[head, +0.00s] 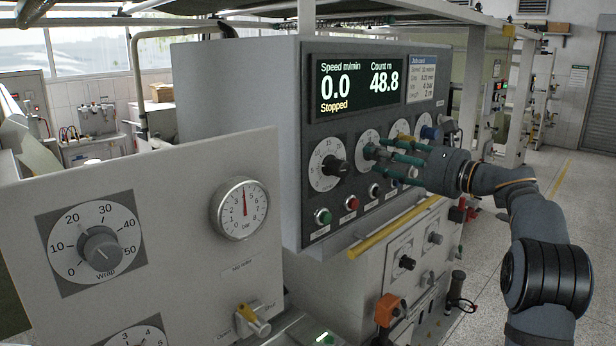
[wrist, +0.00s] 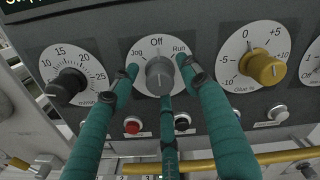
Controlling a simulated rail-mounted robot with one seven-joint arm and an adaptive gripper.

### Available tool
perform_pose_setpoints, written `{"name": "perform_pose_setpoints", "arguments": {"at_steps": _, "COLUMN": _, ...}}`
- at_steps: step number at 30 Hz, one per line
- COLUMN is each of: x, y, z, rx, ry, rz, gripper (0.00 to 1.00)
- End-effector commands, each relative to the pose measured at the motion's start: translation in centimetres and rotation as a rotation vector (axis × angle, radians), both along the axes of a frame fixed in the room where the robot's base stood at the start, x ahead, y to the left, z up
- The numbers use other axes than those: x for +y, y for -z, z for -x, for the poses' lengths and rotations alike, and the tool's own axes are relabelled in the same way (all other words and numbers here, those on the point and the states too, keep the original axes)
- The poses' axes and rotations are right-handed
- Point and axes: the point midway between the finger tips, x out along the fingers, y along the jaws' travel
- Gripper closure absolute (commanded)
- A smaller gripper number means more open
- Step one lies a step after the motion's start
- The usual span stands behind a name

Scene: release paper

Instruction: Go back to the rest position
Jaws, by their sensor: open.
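My gripper (head: 388,158), with green jointed fingers, is in front of the upper control panel in the head view, reaching in from the right. In the wrist view its fingers are spread open around the grey selector knob (wrist: 160,76) on a white Jog–Off–Run dial. The knob's white mark points up at Off. One finger is left of the knob, one right and one below. I cannot tell whether any finger touches it. In the head view the fingers partly hide this dial (head: 366,139).
A black knob (wrist: 69,86) is left of the fingers and a yellow knob (wrist: 263,67) right. Push buttons, including a red one (wrist: 132,125), sit below. A yellow rail (head: 400,225) runs under the panel. The display (head: 357,86) reads 0.0, Stopped. Open floor (head: 575,190) lies right.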

Motion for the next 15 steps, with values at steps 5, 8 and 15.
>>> {"name": "perform_pose_setpoints", "arguments": {"at_steps": 5, "x": -0.1, "y": -0.9, "z": 0.0, "rx": 0.18, "ry": 0.002, "rz": -0.174, "gripper": 0.54}}
{"name": "perform_pose_setpoints", "arguments": {"at_steps": 8, "x": -0.1, "y": -0.9, "z": 0.0, "rx": 0.272, "ry": 0.002, "rz": -0.264, "gripper": 0.54}}
{"name": "perform_pose_setpoints", "arguments": {"at_steps": 15, "x": -3.2, "y": 0.5, "z": 2.9, "rx": 0.313, "ry": 0.006, "rz": -0.311, "gripper": 0.54}}
